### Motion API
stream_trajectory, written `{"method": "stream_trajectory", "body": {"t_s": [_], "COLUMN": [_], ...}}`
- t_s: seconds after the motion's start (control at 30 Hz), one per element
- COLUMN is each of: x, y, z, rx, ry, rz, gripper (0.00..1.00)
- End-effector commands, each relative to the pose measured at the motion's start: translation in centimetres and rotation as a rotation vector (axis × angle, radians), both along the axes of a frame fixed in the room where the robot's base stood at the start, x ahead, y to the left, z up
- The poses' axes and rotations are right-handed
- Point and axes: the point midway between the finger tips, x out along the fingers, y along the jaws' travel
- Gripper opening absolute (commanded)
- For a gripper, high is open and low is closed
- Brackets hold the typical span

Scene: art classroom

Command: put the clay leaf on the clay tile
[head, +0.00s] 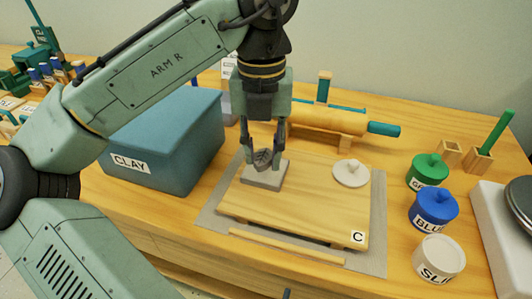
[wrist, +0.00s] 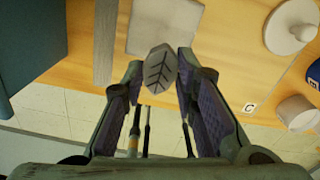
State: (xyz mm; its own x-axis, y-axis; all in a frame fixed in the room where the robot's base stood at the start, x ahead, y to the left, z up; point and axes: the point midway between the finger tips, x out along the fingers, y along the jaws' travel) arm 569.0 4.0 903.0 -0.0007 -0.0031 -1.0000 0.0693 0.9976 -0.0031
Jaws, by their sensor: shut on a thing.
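The clay leaf (head: 262,158) is a small grey piece with carved veins. In the wrist view the leaf (wrist: 160,69) sits between the fingertips, its veined face toward the camera. My gripper (head: 264,153) is shut on it and points down. The clay tile (head: 264,174) is a pale grey square slab on the left back part of the wooden board. In the wrist view the tile (wrist: 165,28) lies just beyond the leaf. The leaf appears over the tile in the head view; I cannot tell whether they touch.
The wooden board (head: 300,213) marked C lies on a grey mat (head: 376,225). A round white knobbed piece (head: 351,173) sits on its right. A blue CLAY box (head: 165,140) stands left, a rolling pin (head: 325,121) behind. Green, blue and white jars (head: 438,258) stand right.

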Motion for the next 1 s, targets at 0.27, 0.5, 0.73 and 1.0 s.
{"method": "stream_trajectory", "body": {"t_s": [0.27,0.5,0.73,1.0], "x": [2.8,2.8,2.8,2.7], "y": [-0.4,-0.4,-0.5,-0.5], "z": [-0.6,-3.6,-3.8,-4.1], "rx": [0.004,0.003,0.000,0.000], "ry": [0.000,-0.001,-0.002,-0.001], "rz": [0.002,0.003,0.002,0.001], "gripper": [0.01,0.01,0.01,0.33]}}
